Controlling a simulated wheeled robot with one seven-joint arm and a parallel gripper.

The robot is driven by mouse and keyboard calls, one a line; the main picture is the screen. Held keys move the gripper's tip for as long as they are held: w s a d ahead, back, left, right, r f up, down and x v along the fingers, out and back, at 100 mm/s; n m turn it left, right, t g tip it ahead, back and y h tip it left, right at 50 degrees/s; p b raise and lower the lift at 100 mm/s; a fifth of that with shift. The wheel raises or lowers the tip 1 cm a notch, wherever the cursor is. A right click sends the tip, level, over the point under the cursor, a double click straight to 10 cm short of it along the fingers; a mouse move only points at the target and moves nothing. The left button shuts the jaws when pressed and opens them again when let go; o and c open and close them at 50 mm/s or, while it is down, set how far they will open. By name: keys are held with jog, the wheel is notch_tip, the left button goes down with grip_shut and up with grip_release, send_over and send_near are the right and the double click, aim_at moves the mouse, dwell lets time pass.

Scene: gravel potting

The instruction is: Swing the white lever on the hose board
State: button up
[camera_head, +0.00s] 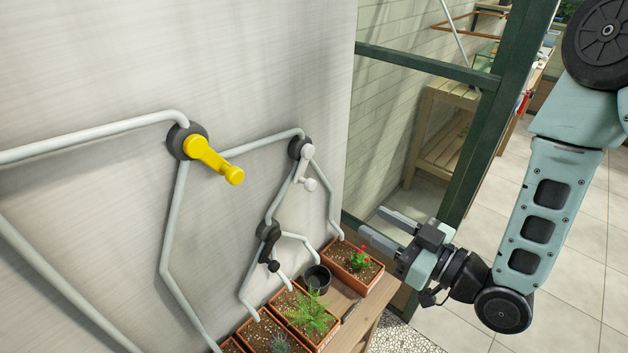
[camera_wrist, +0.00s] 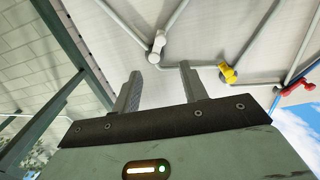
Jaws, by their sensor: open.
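The white lever (camera_head: 307,167) is on the hose board (camera_head: 250,60), on a dark round hub where grey pipes meet. Its arm slants down and slightly right to a round knob. It also shows in the wrist view (camera_wrist: 157,46), beyond and between my fingertips. My gripper (camera_head: 374,222) is open and empty, to the right of the lever and lower in the head view, with its fingers pointing toward the board. In the wrist view my two fingers (camera_wrist: 160,72) stand apart with nothing between them. My gripper does not touch the lever.
A yellow lever (camera_head: 213,160) is left of the white one, and a black lever (camera_head: 268,242) is below it. A red lever (camera_wrist: 298,88) shows in the wrist view. Planters (camera_head: 352,262) and a black pot (camera_head: 317,277) stand below. A dark green frame post (camera_head: 497,110) rises behind my arm.

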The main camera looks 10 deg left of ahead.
aim_at(313, 187)
jog(key=b, duration=0.3)
jog(key=w+a+b, duration=0.1)
jog(key=b, duration=0.2)
jog(key=shift+a+f+b, duration=0.3)
jog(key=shift+b, duration=0.1)
jog(key=b, duration=0.4)
jog(key=shift+a, duration=0.3)
jog(key=p+x, duration=0.1)
jog(key=x, duration=0.3)
jog(key=p+x, duration=0.1)
jog(key=x, duration=0.3)
jog(key=p+x, duration=0.2)
jog(key=x, duration=0.3)
jog(key=shift+w+r, duration=0.1)
jog(key=shift+r, duration=0.25)
jog(key=shift+w+a+f, duration=0.1)
jog(key=shift+w+a, duration=0.25)
jog(key=shift+a, duration=0.25)
